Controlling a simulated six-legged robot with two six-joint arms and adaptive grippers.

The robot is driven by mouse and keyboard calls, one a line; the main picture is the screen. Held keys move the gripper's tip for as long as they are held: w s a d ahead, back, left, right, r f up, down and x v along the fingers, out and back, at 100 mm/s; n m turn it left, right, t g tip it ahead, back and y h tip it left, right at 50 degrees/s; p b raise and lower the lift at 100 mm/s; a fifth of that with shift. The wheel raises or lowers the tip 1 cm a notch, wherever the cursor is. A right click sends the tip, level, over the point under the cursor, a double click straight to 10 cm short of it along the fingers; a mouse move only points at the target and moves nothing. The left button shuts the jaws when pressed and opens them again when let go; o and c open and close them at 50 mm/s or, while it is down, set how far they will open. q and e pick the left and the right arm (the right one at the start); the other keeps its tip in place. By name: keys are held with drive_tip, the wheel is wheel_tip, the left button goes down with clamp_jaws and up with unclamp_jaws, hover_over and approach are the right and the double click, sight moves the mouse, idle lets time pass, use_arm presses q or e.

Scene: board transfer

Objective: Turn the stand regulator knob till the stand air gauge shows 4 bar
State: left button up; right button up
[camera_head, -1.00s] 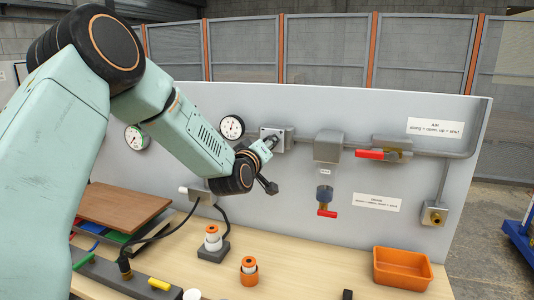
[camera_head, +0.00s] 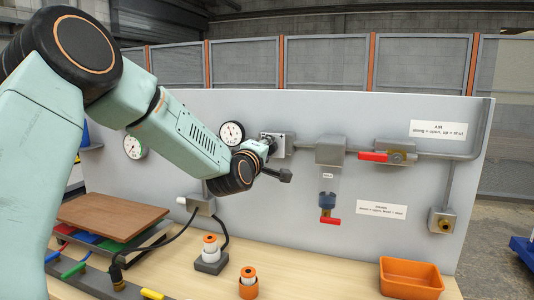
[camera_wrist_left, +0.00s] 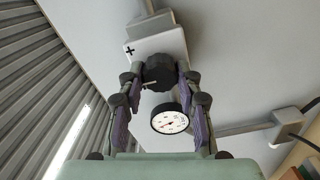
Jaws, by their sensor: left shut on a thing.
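The stand regulator (camera_head: 284,145) is a grey block on the upright panel, and its dark round knob (camera_wrist_left: 159,72) shows in the left wrist view. My left gripper (camera_head: 270,146) is at the regulator; in the left wrist view its fingers (camera_wrist_left: 160,80) are shut on the knob from both sides. The white, dark-rimmed air gauge (camera_head: 232,133) is just left of the regulator. It also shows below the knob in the left wrist view (camera_wrist_left: 169,119), with a reddish needle; its reading is too small to tell. My right gripper is not in view.
A second gauge (camera_head: 135,147) is farther left. Right of the regulator are a filter unit (camera_head: 330,150) and a red-handled valve (camera_head: 374,156). On the bench are an orange bin (camera_head: 410,278), a brown board (camera_head: 110,215) and orange-white parts (camera_head: 210,247).

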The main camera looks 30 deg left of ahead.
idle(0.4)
use_arm(q)
drive_tip(key=o, duration=1.1)
drive_tip(key=shift+w+d, duration=0.1)
drive_tip(key=shift+o, duration=0.2)
drive_tip(key=shift+s, duration=0.2)
drive_tip(key=v, duration=1.1)
drive_tip(key=shift+s, duration=0.4)
